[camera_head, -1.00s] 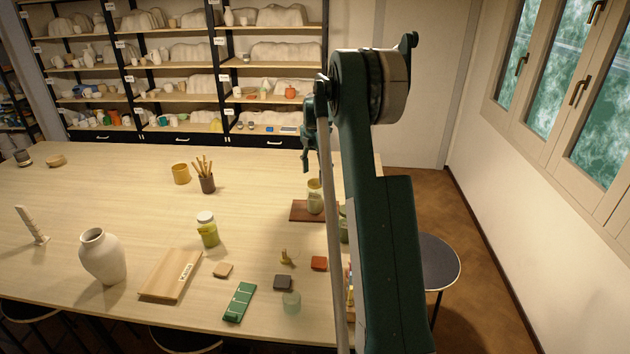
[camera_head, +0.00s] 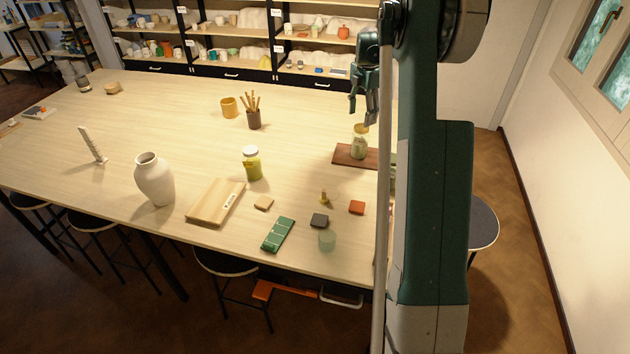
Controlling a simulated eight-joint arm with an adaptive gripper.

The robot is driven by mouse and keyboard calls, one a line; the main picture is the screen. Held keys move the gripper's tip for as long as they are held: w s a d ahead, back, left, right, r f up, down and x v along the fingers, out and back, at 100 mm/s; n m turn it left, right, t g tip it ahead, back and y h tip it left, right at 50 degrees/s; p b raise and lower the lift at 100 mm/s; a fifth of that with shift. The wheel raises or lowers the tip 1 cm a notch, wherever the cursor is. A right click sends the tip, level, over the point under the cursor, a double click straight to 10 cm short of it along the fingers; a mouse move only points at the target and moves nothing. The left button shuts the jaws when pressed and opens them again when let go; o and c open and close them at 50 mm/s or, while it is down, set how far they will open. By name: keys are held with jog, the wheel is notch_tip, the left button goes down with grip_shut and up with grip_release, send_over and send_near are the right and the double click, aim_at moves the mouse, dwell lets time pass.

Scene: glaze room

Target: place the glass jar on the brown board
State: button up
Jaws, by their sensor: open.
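A glass jar (camera_head: 359,147) with pale green contents and a yellowish top stands upright on the brown board (camera_head: 343,155), at the right of the table. The board's right end is hidden behind my arm. My gripper (camera_head: 364,118) points down, its fingertips close above the jar's top in the picture. It is open and holds nothing that I can see. I cannot tell the exact gap between the fingertips and the jar. Another jar (camera_head: 252,165), with a white lid and yellow-green contents, stands on the bare table further left.
A brown cup of sticks (camera_head: 254,118) and a yellow mug (camera_head: 229,107) stand left of the board. The table's left middle is mostly clear.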

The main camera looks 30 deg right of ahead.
jog(key=s+a+r+m+t, duration=0.1)
jog(key=s+a+r+m, duration=0.3)
jog(key=a+r, duration=0.6)
jog(key=s+a+r+m+t, duration=0.15)
jog(key=s+a+r, duration=0.35)
jog(key=a, duration=0.8)
jog(key=s+a+r+m+t+h, duration=0.1)
jog(key=s+a+r+m, duration=0.15)
jog(key=s+a, duration=0.45)
jog(key=s+a+r+m+t, duration=0.1)
jog(key=s+a+m, duration=0.2)
jog(key=s+a, duration=0.4)
jog(key=s+a+f+m+t, duration=0.1)
jog(key=s+a+f+m, duration=0.1)
jog(key=s+a, duration=0.2)
jog(key=s+a+f+m, duration=0.3)
jog(key=s+a, duration=0.2)
jog(key=s, duration=0.4)
jog(key=s+a+f+m+t+y, duration=0.1)
jog(key=s+a+f+m, duration=0.1)
jog(key=s+a, duration=0.3)
jog(key=shift+s+f+m+t, duration=0.4)
jog(key=shift+s+m, duration=0.1)
jog(key=shift+s, duration=0.4)
